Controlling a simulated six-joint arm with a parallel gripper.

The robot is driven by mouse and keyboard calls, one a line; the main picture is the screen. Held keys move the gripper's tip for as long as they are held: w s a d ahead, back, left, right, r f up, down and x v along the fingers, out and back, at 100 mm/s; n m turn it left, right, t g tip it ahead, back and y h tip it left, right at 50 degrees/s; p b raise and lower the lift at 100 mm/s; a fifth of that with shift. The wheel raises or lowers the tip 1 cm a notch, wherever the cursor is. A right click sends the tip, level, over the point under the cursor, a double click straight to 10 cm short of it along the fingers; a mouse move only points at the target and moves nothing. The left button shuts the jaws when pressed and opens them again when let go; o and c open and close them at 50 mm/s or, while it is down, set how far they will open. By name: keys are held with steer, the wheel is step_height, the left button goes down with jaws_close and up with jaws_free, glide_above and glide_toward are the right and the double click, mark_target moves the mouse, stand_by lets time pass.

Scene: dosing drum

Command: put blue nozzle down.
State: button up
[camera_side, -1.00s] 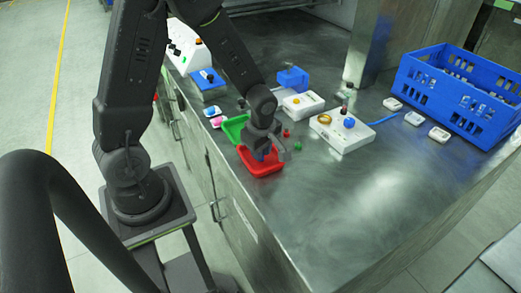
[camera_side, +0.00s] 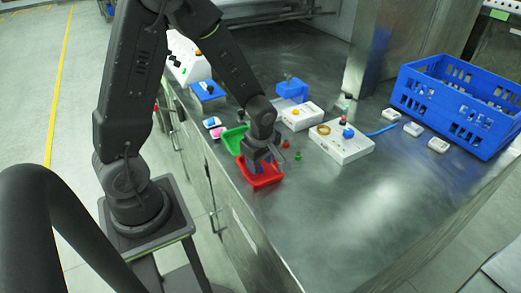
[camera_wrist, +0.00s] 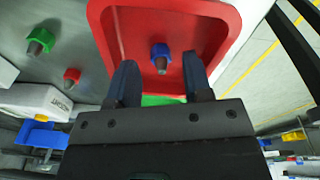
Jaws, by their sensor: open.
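The blue nozzle (camera_wrist: 161,55) stands on the floor of the red tray, with its dark tip toward the wrist camera. The red tray (camera_side: 268,181) lies near the table's left edge; its rim also shows in the wrist view (camera_wrist: 234,28). My gripper (camera_side: 262,163) is over the red tray, pointing down. In the wrist view my gripper (camera_wrist: 159,70) is open, with one finger on each side of the nozzle and a gap to both. In the side view the fingers largely hide the nozzle.
A green tray (camera_side: 232,138) adjoins the red one. A green nozzle (camera_side: 297,156) and a red nozzle (camera_side: 286,143) stand right of the red tray. White boxes (camera_side: 340,147) and a blue crate (camera_side: 465,95) are further right. The front table area is clear.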

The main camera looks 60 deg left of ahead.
step_height(320, 180, up, 12)
steer(key=d, duration=0.2)
steer(key=s+d+r+m+t, duration=0.2)
steer(key=s+r+m, duration=0.3)
steer(key=m, duration=0.5)
steer(key=s+d+r+m+t+h, duration=0.1)
steer(key=s+d+r+m+t, duration=0.2)
steer(key=m, duration=0.7)
steer(key=shift+s+d+r+m, duration=0.45)
steer(key=shift+s+r, duration=0.95)
steer(key=shift+s, duration=0.35)
